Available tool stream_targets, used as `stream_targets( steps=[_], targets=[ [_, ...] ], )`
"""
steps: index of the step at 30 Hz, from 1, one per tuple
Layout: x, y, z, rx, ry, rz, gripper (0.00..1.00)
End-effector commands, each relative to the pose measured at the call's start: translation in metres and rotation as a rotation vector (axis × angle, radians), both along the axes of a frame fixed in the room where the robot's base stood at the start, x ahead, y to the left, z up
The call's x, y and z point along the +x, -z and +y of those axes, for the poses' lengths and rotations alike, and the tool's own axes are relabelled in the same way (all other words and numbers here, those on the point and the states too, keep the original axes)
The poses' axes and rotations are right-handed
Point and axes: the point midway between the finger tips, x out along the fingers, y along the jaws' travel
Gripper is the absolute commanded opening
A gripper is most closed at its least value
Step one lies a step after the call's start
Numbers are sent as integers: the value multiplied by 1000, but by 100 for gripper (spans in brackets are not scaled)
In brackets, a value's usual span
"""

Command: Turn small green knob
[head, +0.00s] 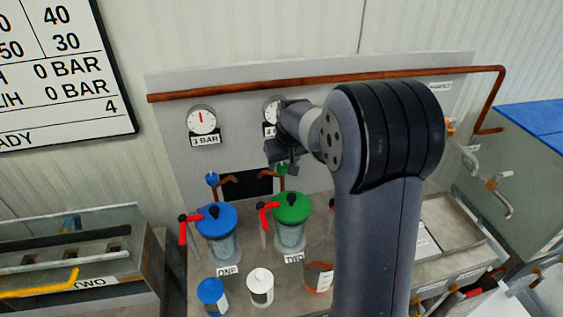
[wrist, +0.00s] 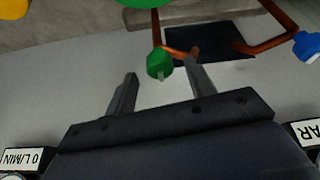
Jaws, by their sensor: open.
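The small green knob (head: 281,169) sits on a copper pipe at the panel, above the green-lidded vessel (head: 291,208). In the wrist view the small green knob (wrist: 158,63) shows between the two fingertips of my gripper (wrist: 162,68), with a visible gap on each side. My gripper (head: 281,157) is open and empty, just above the knob in the head view. I cannot tell how far the fingertips are from the knob in depth. My arm hides part of the panel to the right.
A small blue knob (head: 212,179) stands to the left, above a blue-lidded vessel (head: 217,220). Red handles (head: 266,207) stick out beside the vessels. A gauge (head: 203,121) and a long copper pipe (head: 230,88) are on the panel. Bottles stand in front.

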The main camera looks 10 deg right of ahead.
Motion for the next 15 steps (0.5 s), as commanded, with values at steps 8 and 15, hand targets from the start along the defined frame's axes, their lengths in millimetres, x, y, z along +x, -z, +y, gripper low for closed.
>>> stream_targets(
  steps=[8, 15],
  targets=[
    [7, 16, 1, 0, 0, -1, 52],
    [7, 16, 1, 0, -1, -1, 50]
  ],
)
